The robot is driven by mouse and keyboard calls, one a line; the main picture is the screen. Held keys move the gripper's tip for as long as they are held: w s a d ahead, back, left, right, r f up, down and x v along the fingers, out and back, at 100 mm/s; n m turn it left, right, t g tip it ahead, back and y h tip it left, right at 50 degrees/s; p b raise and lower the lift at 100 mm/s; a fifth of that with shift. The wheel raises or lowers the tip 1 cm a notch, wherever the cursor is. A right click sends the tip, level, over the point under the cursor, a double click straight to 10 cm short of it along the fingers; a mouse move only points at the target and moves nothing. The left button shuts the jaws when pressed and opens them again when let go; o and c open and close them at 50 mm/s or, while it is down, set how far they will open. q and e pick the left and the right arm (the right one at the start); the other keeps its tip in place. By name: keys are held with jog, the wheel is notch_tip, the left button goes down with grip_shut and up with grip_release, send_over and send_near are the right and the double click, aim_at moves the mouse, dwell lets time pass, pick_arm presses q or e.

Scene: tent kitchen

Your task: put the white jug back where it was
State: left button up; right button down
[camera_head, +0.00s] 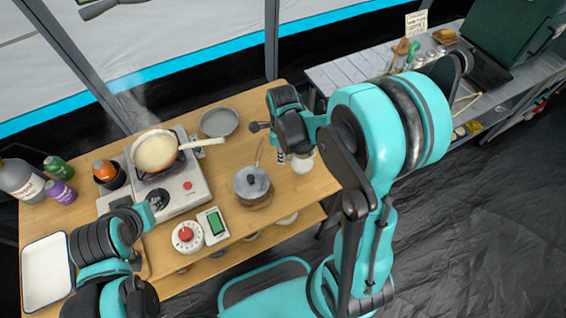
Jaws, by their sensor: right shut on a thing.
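The white jug (303,164) is near the right end of the wooden table, just under my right gripper (291,148). Only part of the jug shows, because the gripper and wrist cover its top. My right gripper is shut on it, but the fingers are mostly hidden. I cannot tell whether the jug touches the table. My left gripper (147,215) is at the lower left, over the table near the front of the stove. Its fingers are not clear enough to show whether it is open.
A pan of pale food (155,152) steams on the stove (178,192). A lidded pot (251,183) stands left of the jug, and a grey pan (219,122) behind it. A timer (187,237), a green-screen device (213,226), bottles (20,180) and a white tray (47,272) also occupy the table.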

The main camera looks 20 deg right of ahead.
jog(key=shift+f+b, duration=0.85)
jog(key=shift+f, duration=1.1)
jog(key=shift+f, duration=0.15)
jog(key=c, duration=1.6)
grip_release()
